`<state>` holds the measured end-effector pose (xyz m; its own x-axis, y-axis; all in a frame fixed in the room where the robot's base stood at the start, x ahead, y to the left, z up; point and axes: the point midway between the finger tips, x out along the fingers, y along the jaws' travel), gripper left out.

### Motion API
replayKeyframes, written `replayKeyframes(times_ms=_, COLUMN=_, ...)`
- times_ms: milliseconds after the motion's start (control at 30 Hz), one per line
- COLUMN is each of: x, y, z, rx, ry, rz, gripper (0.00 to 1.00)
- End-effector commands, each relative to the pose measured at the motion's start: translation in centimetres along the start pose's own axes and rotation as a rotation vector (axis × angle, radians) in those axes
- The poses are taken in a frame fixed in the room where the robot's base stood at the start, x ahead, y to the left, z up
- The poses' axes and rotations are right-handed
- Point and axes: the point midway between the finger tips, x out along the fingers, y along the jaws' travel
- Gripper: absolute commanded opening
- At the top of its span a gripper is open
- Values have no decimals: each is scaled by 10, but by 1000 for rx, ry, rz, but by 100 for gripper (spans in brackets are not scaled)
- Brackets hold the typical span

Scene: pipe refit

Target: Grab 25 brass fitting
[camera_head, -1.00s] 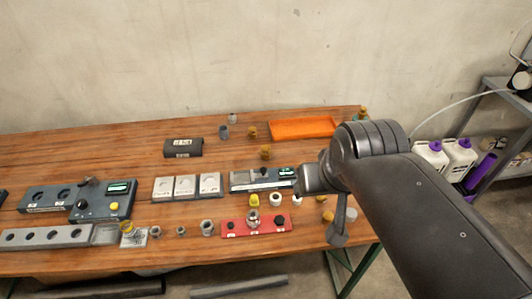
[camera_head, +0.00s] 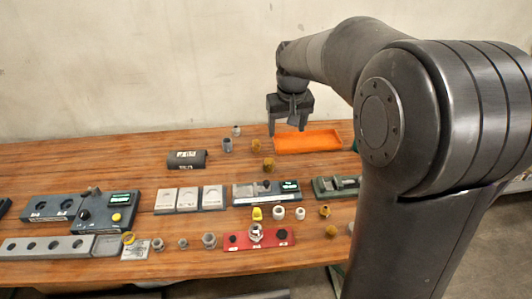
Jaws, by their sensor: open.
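My gripper (camera_head: 288,128) is open and empty, fingers pointing down, in the air at the left end of the orange tray. Several brass fittings show. One brass fitting (camera_head: 256,145) stands just left of the tray, below and left of my fingertips. Another brass fitting (camera_head: 268,165) stands a little nearer, behind the device with the small screen. Two more stand at the front right: one brass fitting (camera_head: 325,211) and a nearer brass fitting (camera_head: 331,231). Size markings on the fittings are too small to read, so I cannot tell which is the 25.
The orange tray (camera_head: 308,141) lies at the back. Grey fittings (camera_head: 227,145) stand left of it, with a black block (camera_head: 187,160) further left. A screen device (camera_head: 266,192), a red board (camera_head: 258,238) and a green-based vise (camera_head: 337,186) crowd the front. My arm hides the table's right end.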

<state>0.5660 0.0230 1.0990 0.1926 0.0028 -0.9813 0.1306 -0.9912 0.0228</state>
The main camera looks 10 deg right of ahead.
Motion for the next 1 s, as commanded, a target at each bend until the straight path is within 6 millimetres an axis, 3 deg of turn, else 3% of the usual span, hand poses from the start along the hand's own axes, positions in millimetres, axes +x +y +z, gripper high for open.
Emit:
replayKeyframes(times_ms=200, x=62, y=-2, z=-53, rx=-32, ry=-75, rz=-11, gripper=66)
replayKeyframes(times_ms=500, x=153, y=-6, z=-102, rx=-68, ry=-160, rz=-25, gripper=66)
replayKeyframes(times_ms=733, x=189, y=-8, z=-115, rx=-82, ry=-189, rz=-31, gripper=66)
replayKeyframes(times_ms=1000, x=227, y=-9, z=-109, rx=-83, ry=-195, rz=-31, gripper=66)
